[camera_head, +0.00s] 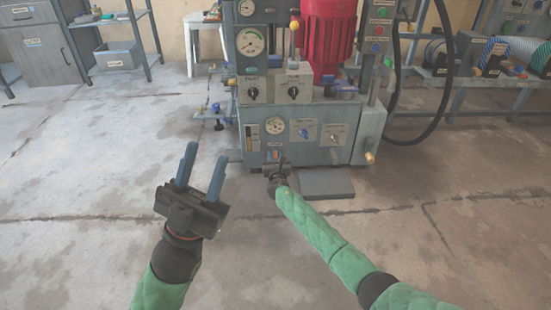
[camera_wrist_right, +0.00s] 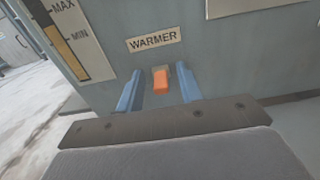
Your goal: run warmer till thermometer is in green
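The warmer switch is an orange rocker (camera_wrist_right: 160,80) under a "WARMER" label (camera_wrist_right: 153,40) on the machine's grey front panel. My right gripper (camera_wrist_right: 158,88) is open, with one blue finger on each side of the switch; whether either finger touches it I cannot tell. In the head view my right gripper (camera_head: 276,165) is at the panel's lower part. A small round dial (camera_head: 274,126) above it may be the thermometer; its needle and any green zone are too small to read. My left gripper (camera_head: 204,160) is open and empty above the floor, left of the machine.
A MAX/MIN level gauge (camera_wrist_right: 68,38) is left of the switch. A red cylinder (camera_head: 327,35) tops the machine (camera_head: 350,138). A flat grey slab (camera_head: 326,183) lies at its foot. A black hose (camera_head: 447,80) hangs at right. The front floor is clear.

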